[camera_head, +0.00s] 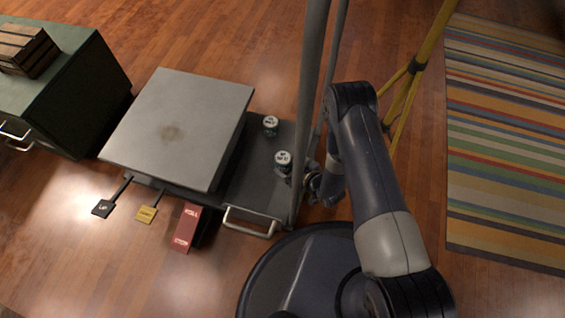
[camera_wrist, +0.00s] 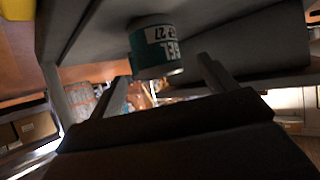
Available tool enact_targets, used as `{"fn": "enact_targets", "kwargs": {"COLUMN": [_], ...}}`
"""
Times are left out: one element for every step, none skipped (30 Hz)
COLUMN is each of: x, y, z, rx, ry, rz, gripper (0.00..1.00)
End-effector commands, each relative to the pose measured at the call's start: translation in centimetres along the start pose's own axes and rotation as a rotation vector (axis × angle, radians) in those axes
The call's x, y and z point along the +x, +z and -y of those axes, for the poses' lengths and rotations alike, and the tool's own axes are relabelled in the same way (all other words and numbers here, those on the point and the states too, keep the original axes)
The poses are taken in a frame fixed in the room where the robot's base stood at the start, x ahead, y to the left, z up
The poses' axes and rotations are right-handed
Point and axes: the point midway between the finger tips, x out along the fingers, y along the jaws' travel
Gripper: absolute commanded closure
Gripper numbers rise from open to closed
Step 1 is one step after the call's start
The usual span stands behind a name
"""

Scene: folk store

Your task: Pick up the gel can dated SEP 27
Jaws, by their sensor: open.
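Two small teal cans with white lids stand on the grey lower deck (camera_head: 250,188) of a cart in the head view. The nearer can (camera_head: 284,161) is just left of my gripper (camera_head: 308,180); the farther can (camera_head: 270,126) is behind it. Their lid print is too small to read surely. The wrist view looks upside down and shows a teal can (camera_wrist: 157,48) with a white band reading "27" and "GEL"; the month is only partly legible. My gripper (camera_wrist: 164,76) is open, its fingers spread to either side of that can, which appears ahead of the tips.
A raised grey platform (camera_head: 180,120) stands left of the cans. Grey upright posts (camera_head: 308,110) rise close beside my gripper. A yellow stand (camera_head: 405,90) is behind my arm. Black and yellow pedals (camera_head: 145,214) and a red box (camera_head: 187,227) are in front. A striped rug (camera_head: 500,150) lies right.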

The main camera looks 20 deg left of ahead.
Motion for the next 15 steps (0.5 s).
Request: {"fn": "enact_targets", "kwargs": {"x": [0.5,0.8,1.4,1.9,2.3,2.9,3.3,3.7,4.2,4.5,4.7,5.0,5.1,5.1,5.1], "y": [0.1,0.1,0.1,0.1,0.1,0.1,0.1,0.1,0.1,0.1,0.0,-0.1,-0.1,-0.1,-0.2], "z": [0.0,0.0,0.0,0.0,0.0,0.0,0.0,-0.1,-0.1,0.0,0.0,-0.1,-0.1,-0.1,-0.1], "rx": [-0.002,-0.002,-0.003,-0.003,-0.003,-0.003,-0.003,-0.003,-0.002,-0.001,-0.001,-0.001,-0.001,-0.001,-0.001], "ry": [0.0,-0.001,-0.001,-0.002,-0.002,-0.002,-0.002,-0.001,-0.001,-0.001,-0.001,-0.001,0.0,0.0,0.0], "rz": [-0.002,-0.002,-0.002,-0.002,-0.003,-0.003,-0.002,-0.002,-0.002,-0.001,-0.001,-0.001,-0.002,-0.001,-0.001], "gripper": [0.21,0.21,0.21,0.21,0.21,0.21,0.21,0.21,0.21,0.21,0.21,0.21,0.21,0.21,0.21]}}
